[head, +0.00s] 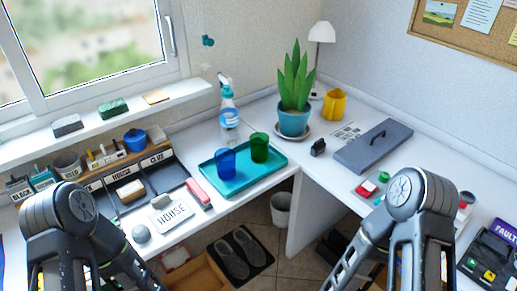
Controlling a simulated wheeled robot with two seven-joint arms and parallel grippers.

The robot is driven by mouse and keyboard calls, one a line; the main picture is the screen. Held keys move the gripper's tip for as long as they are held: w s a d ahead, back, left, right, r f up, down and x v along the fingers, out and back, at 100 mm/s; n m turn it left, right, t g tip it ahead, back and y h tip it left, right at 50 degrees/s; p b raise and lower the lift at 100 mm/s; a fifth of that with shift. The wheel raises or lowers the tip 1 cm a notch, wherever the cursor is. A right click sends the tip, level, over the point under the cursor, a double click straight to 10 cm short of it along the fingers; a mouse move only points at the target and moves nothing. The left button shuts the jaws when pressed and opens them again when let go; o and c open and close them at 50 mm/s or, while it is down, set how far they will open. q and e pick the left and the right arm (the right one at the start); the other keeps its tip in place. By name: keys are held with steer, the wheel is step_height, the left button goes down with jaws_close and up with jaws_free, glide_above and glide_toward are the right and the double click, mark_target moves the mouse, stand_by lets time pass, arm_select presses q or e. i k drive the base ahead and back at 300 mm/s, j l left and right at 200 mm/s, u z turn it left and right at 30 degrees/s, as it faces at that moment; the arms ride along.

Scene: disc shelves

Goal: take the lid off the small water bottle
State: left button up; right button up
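I cannot make out a small water bottle with a lid in the head view. The only bottle I see clearly is a spray bottle (228,112) with a blue and white trigger top, upright at the back of the left desk by the wall. My two arms come in at the lower left and lower right. Only their joints and links show. Neither gripper is in the picture, so I cannot see what they hold.
A teal tray (272,174) carries a blue cup (225,162) and a green cup (259,147). Organiser boxes fill the left. A bin (280,210) stands below.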

mark_target(227, 93)
steer(key=i+l+z, duration=0.2)
steer(key=i+z, duration=0.75)
